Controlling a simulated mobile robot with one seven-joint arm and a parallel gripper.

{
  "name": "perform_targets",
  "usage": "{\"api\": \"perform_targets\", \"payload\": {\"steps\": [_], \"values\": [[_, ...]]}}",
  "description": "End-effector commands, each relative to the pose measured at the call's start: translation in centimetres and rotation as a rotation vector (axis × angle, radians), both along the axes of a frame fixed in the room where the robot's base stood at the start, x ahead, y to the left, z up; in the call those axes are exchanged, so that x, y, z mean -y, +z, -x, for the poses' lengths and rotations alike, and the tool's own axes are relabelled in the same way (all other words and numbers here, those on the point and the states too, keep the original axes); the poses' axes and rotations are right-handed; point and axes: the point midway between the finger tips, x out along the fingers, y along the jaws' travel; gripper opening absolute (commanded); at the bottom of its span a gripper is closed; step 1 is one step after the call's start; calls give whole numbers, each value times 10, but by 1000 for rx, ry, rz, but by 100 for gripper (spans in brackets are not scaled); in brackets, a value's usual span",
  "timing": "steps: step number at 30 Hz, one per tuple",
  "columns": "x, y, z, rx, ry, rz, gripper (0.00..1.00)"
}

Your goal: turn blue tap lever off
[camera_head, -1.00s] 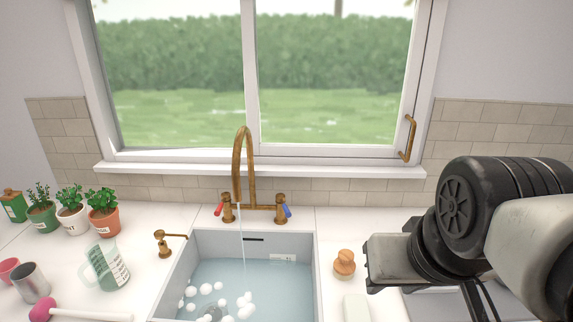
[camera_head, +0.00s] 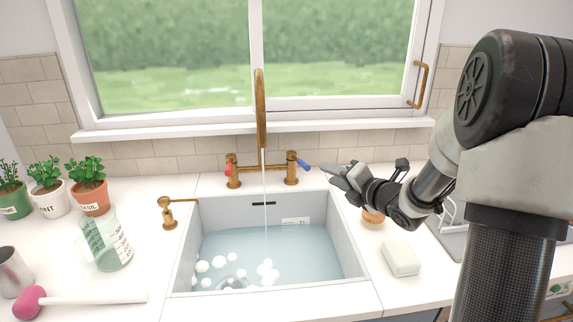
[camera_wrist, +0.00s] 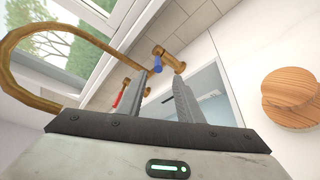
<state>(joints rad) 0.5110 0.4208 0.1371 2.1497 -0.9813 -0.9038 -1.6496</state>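The brass tap (camera_head: 261,118) stands behind the sink, with a blue lever (camera_head: 304,166) on its right post and a red lever (camera_head: 229,169) on its left. Water (camera_head: 266,200) runs from the spout into the basin. The blue lever points out to the right, toward my gripper (camera_head: 333,172), which is just right of it and seems apart from it. In the wrist view, my gripper (camera_wrist: 160,80) is open and empty. The blue lever (camera_wrist: 157,64) shows just beyond the gap between the fingertips, with the red lever (camera_wrist: 118,98) farther left.
The sink (camera_head: 175,270) holds water and white bubbles. A brass soap pump (camera_head: 168,212), glass jug (camera_head: 106,245) and potted herbs (camera_head: 88,190) stand left. A wooden brush (camera_head: 372,216), partly hidden by my arm, and a white soap block (camera_head: 401,258) lie right. The window sill (camera_head: 250,130) is behind.

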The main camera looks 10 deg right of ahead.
Motion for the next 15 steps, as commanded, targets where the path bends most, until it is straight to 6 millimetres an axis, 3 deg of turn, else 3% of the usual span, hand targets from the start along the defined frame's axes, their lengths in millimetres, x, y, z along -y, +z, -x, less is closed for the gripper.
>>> {"api": "perform_targets", "payload": {"steps": [8,15], "values": [[-12,-11,-18,44,56,23,33],[-33,-23,-64,42,54,22,33]]}}
